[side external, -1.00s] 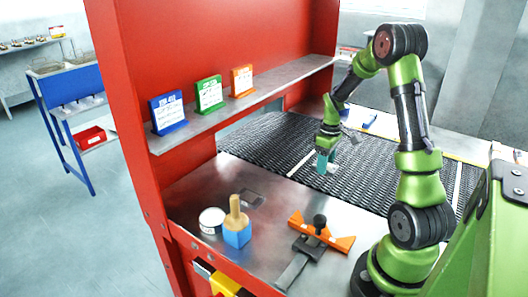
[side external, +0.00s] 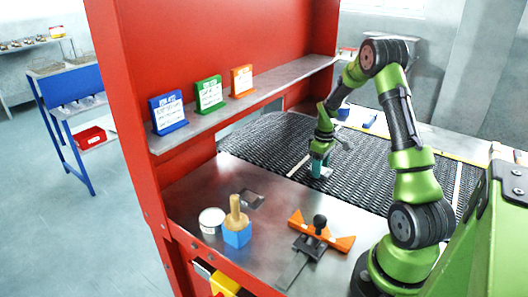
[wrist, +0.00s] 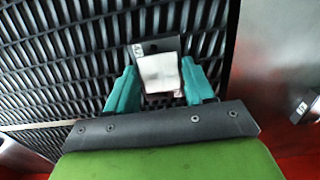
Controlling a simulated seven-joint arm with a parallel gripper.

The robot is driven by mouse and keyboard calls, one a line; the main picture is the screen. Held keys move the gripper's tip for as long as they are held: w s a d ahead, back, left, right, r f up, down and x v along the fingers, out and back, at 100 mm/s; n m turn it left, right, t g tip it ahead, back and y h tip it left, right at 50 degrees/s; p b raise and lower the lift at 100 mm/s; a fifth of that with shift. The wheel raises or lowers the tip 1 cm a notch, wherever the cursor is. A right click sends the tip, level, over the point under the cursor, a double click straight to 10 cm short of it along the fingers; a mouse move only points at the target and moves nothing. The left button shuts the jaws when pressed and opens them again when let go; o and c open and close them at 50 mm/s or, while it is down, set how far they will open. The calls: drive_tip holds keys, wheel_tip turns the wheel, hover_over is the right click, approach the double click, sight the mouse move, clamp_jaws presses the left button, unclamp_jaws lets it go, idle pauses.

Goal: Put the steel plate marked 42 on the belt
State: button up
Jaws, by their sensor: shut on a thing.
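My gripper (side external: 320,168) is over the black mesh belt (side external: 270,142), pointing down near its front part. In the wrist view, its teal fingers (wrist: 160,88) are shut on a small steel plate (wrist: 160,72) with a pale, bright face and a darker top strip. A small mark shows at the strip's left end, too blurred to read surely as 42. Only a small pale part of the held plate shows below the fingers in the side view. I cannot tell whether it touches the belt.
A steel table (side external: 190,185) in front holds a white tin (side external: 211,221), a blue block with a wooden handle (side external: 237,232), an orange tool (side external: 335,240) and a small dark plate (side external: 250,198). A red upright (side external: 130,100) and a shelf (side external: 250,95) with sign cards stand at the left.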

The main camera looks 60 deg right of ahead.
drive_tip(key=o, duration=1.4)
wheel_tip(320, 180, up, 12)
drive_tip(key=w+a+r+t, duration=0.2)
drive_tip(key=a+r, duration=0.4)
drive_tip(key=a, duration=0.3)
drive_tip(key=s+a+r+m+t, duration=0.1)
drive_tip(key=s+a+r, duration=0.1)
drive_tip(key=a, duration=0.6)
drive_tip(key=s+a+r+m+t+y, duration=0.1)
drive_tip(key=s+a+r+t, duration=0.1)
drive_tip(key=s+a, duration=0.3)
drive_tip(key=s+a+r+m+t+y, duration=0.1)
drive_tip(key=s+a+r+m+t, duration=0.1)
drive_tip(key=a, duration=0.9)
drive_tip(key=shift+s+a, duration=0.15)
drive_tip(key=shift+s, duration=0.6)
drive_tip(key=shift+r, duration=0.1)
